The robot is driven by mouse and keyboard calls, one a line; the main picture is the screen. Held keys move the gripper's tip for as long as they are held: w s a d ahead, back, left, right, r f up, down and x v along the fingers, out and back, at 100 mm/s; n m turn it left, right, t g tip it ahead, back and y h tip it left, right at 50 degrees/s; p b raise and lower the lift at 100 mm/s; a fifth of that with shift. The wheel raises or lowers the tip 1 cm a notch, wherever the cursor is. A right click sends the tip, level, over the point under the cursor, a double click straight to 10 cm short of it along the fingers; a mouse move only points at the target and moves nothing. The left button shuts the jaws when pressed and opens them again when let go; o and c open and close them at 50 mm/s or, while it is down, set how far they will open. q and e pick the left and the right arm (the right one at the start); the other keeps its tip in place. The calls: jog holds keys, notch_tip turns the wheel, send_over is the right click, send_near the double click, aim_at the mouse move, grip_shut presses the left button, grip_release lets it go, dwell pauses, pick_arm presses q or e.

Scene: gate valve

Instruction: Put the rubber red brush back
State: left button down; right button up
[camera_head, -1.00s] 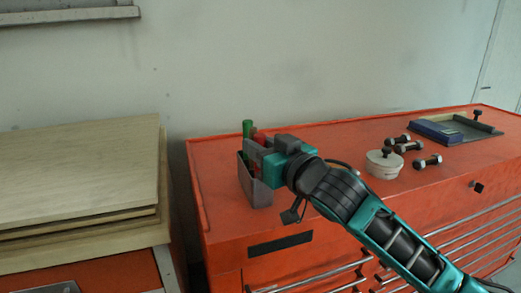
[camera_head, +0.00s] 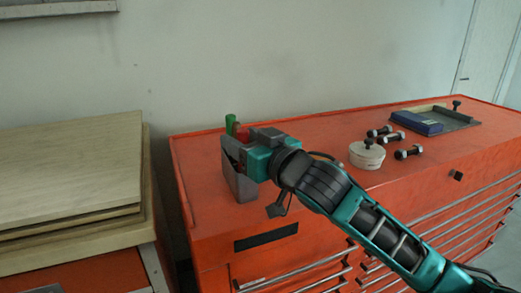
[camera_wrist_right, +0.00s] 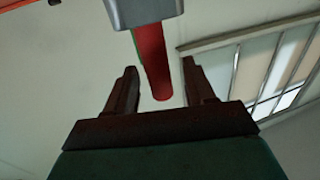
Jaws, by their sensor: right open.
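The red brush handle (camera_head: 243,134) stands in a grey holder (camera_head: 240,185) at the left end of the red cabinet top. In the right wrist view the red handle (camera_wrist_right: 152,62) sticks out of the grey holder (camera_wrist_right: 145,10). My right gripper (camera_wrist_right: 159,72) is open, with a finger on each side of the handle's free end and visible gaps between. In the head view my right gripper (camera_head: 243,150) is at the holder and hides part of it. The brush's head is hidden. My left gripper is not in view.
A green handle (camera_head: 231,124) stands beside the red one. A round whitish lidded pot (camera_head: 367,156), several bolts (camera_head: 408,152) and a blue box (camera_head: 416,123) on a tray (camera_head: 462,118) are to the right. Stacked boards (camera_head: 70,175) lie left. The wall is behind.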

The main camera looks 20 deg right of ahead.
jog(key=p+v, duration=0.1)
jog(key=v, duration=1)
jog(key=shift+s+d, duration=0.15)
jog(key=shift+s, duration=0.2)
jog(key=s+d+f+m+g+h, duration=0.1)
jog(key=s+f+g+h, duration=0.15)
jog(key=f, duration=0.55)
jog(key=s+d+f+m+g+h, duration=0.1)
jog(key=s+f+g+h, duration=0.15)
jog(key=f, duration=0.55)
jog(key=s+a+f+g, duration=0.1)
jog(key=s+f+g, duration=0.8)
jog(key=s+f, duration=0.5)
jog(key=w+a+f+n+t+y, duration=0.1)
jog(key=w+a+f+t, duration=0.1)
jog(key=w+f+t, duration=0.4)
jog(key=shift+w+a+f+t+y, duration=0.3)
jog(key=shift+a+f+t+y, duration=0.1)
jog(key=shift+f+t, duration=0.45)
